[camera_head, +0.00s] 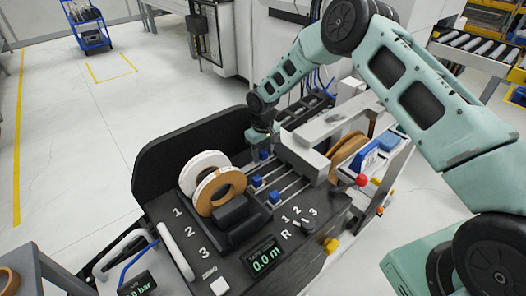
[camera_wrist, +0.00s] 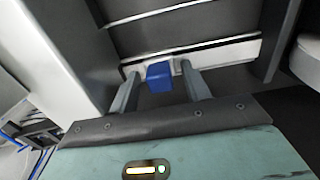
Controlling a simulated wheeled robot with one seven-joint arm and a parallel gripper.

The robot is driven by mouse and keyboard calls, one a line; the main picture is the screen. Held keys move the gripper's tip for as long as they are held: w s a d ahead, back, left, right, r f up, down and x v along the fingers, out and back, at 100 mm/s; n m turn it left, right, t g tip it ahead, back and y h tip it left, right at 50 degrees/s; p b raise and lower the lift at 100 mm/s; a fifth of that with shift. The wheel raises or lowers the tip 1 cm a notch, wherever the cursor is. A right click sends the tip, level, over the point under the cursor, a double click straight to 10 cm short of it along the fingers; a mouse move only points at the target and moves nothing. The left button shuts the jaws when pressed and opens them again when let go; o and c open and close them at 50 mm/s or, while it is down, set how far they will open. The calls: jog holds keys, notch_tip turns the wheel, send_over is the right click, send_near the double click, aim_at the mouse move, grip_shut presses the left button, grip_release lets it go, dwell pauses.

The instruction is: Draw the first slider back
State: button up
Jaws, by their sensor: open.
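Several sliders with blue knobs run in slots on the dark machine top. The far slider knob (camera_head: 264,155) is right below my gripper (camera_head: 262,137) in the head view. In the wrist view the blue knob (camera_wrist: 159,77) sits between the two grey fingers of my gripper (camera_wrist: 161,73). The fingers are apart, one on each side of the knob, with a gap showing. Two other blue knobs, a middle one (camera_head: 257,181) and a near one (camera_head: 274,197), stand clear of my gripper.
A white tape roll (camera_head: 200,165) and a brown-edged roll (camera_head: 220,190) stand left of the sliders. A grey beam (camera_head: 303,158) is close on the right, with a red ball knob (camera_head: 361,180) beyond. A display (camera_head: 264,258) reads 0.0 m.

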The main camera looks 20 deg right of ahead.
grip_shut()
jog(key=a, duration=0.1)
jog(key=s+a, duration=0.1)
jog(key=a, duration=0.1)
jog(key=a+b, duration=0.1)
jog(key=shift+s+a, duration=0.25)
jog(key=shift+s, duration=0.15)
grip_release()
jog(key=shift+r, duration=0.1)
notch_tip(320, 180, up, 17)
jog(key=b, duration=0.3)
jog(key=shift+r, duration=0.2)
jog(key=shift+c, duration=0.4)
